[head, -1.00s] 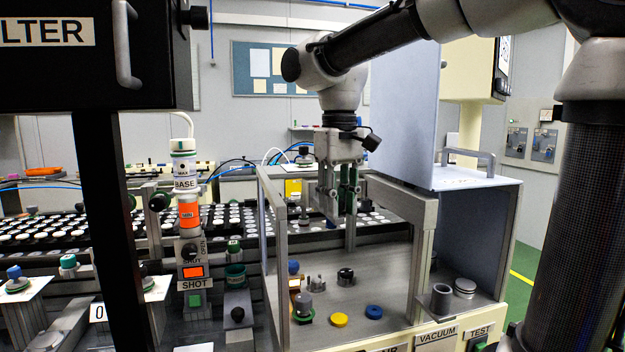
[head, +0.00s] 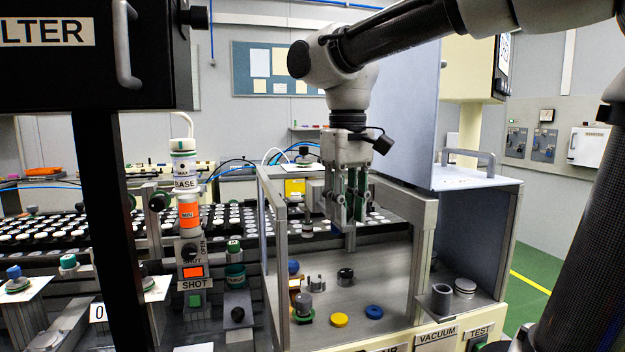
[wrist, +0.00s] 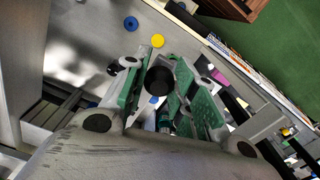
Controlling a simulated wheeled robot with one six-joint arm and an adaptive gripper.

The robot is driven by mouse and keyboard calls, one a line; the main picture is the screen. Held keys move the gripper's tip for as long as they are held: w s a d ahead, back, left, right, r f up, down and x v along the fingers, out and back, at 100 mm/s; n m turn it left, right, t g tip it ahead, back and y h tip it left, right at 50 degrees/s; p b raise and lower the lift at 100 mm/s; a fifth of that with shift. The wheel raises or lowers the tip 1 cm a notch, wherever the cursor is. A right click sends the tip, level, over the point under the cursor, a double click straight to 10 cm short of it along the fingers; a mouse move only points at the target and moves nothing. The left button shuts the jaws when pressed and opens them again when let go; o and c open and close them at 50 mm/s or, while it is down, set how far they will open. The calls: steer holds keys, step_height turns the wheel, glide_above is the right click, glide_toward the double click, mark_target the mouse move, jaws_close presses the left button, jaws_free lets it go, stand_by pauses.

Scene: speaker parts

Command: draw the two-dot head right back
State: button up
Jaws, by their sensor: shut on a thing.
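My gripper (head: 346,212) hangs over the open bay, fingers pointing down, near the bay's rear post. In the wrist view its green-padded jaws (wrist: 160,95) are closed around a dark round-ended thing (wrist: 160,80). The jaws hide most of this thing in the head view. I cannot make out two dots on it, so I cannot tell whether it is the two-dot head. A white cylinder marked BASE (head: 184,167) stands at the left above an orange section (head: 189,215), well apart from my gripper. Dark marks on the cylinder are too small to count.
The bay floor below holds a yellow disc (head: 340,320), a blue disc (head: 374,312), a black-topped part (head: 345,276) and a grey knob (head: 303,304). A grey side panel (head: 403,115) rises to the right. A tray of white caps (head: 60,232) lies behind.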

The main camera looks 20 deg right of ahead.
steer(key=s, duration=1.5)
steer(key=shift+s, duration=0.15)
steer(key=o, duration=1.1)
stand_by(1.4)
